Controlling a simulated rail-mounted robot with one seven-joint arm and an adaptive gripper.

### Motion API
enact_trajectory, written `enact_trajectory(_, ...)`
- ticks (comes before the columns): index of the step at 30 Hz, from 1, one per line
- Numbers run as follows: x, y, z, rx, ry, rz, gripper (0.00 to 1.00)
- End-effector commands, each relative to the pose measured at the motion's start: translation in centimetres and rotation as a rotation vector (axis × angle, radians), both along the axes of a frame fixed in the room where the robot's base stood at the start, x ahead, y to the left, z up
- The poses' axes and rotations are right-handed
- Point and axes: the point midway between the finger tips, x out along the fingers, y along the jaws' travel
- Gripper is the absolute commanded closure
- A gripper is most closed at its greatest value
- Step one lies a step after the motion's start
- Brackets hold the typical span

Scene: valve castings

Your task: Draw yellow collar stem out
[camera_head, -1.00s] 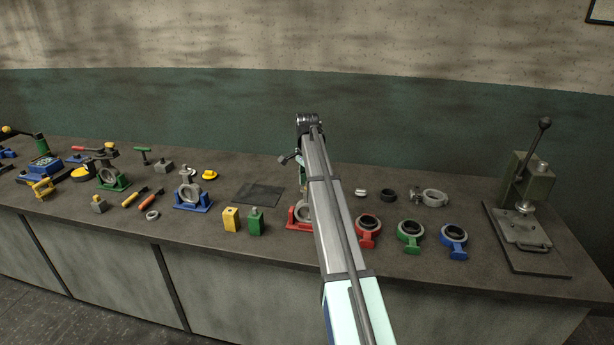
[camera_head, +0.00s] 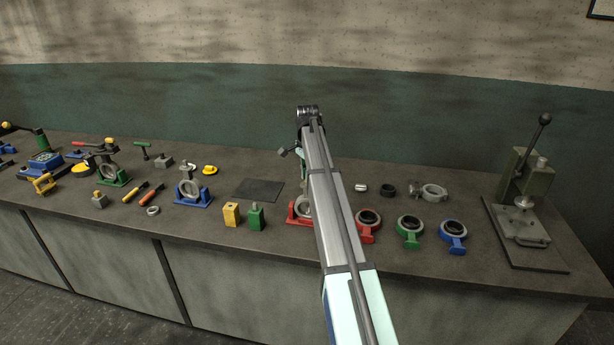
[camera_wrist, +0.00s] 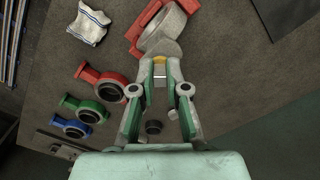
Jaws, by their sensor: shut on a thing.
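I cannot tell how far the stem sits in the casting.
Red (camera_head: 368,227), green (camera_head: 409,231) and blue (camera_head: 453,236) ring holders stand right of the arm. A press (camera_head: 530,185) stands at the far right. Yellow (camera_head: 231,215) and green (camera_head: 255,217) blocks and a dark mat (camera_head: 260,190) lie left. A cloth (camera_wrist: 90,23) shows in the wrist view.

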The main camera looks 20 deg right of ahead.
Motion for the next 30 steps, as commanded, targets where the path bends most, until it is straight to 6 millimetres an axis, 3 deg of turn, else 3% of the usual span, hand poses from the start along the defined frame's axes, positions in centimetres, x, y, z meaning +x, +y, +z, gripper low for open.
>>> enact_trajectory(30, 0.0, 0.0, 4.8, 0.0, 0.0, 0.0, 1.0)
